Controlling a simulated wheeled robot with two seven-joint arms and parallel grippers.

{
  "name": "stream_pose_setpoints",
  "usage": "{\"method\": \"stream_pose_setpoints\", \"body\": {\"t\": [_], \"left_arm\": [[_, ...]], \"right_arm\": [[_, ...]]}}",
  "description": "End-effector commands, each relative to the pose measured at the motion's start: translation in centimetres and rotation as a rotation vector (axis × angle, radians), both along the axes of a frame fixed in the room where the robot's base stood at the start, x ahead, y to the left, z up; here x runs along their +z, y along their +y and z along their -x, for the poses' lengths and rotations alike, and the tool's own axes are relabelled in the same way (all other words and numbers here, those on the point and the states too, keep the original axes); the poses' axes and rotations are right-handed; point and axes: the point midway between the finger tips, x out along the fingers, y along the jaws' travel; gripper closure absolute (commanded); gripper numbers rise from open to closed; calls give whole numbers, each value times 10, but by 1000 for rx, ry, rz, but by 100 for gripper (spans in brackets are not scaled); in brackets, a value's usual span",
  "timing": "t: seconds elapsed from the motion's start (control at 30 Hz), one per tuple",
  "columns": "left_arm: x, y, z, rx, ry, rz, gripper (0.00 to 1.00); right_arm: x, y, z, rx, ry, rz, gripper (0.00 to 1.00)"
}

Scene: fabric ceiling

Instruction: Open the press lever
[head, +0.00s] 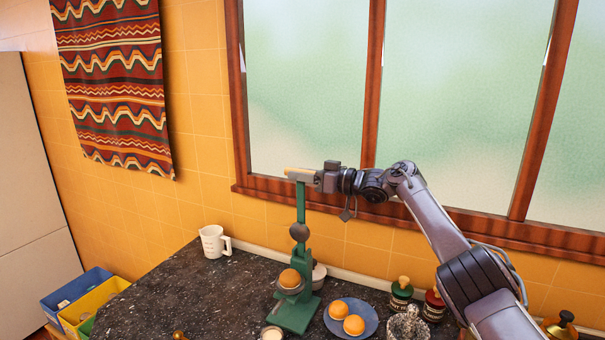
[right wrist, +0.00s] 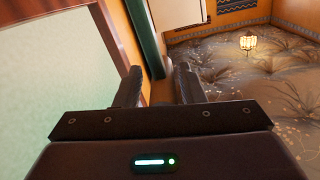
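The green press (head: 302,255) stands upright on the dark counter. Half an orange (head: 290,278) sits in its cup, below a rounded grey-brown press head (head: 299,232). My right gripper (head: 298,175) is at the top of the press, with its arm coming in from the right. A thin yellow-orange strip shows just above its fingers; I cannot tell whether it is the lever's handle. My left gripper is not in view.
The counter (head: 190,295) holds a white jug (head: 213,241), a blue plate (head: 366,322) with orange halves, and several jars, one with a green body (head: 400,296). A window (head: 305,90) is close behind the gripper. Blue (head: 72,290) and yellow (head: 98,300) boxes stand left.

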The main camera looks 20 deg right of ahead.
Motion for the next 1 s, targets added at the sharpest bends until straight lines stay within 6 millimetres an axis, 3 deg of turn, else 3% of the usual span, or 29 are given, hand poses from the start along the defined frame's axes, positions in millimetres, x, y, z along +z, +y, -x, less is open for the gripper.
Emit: {"method": "stream_pose_setpoints", "body": {"t": [0.4,0.73,1.0], "left_arm": [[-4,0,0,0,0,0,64],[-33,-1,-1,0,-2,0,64],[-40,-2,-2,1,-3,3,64]], "right_arm": [[1,-3,4,2,-5,-4,57],[-3,-38,41,-2,-6,1,57],[1,-53,57,0,-4,-2,57]]}}
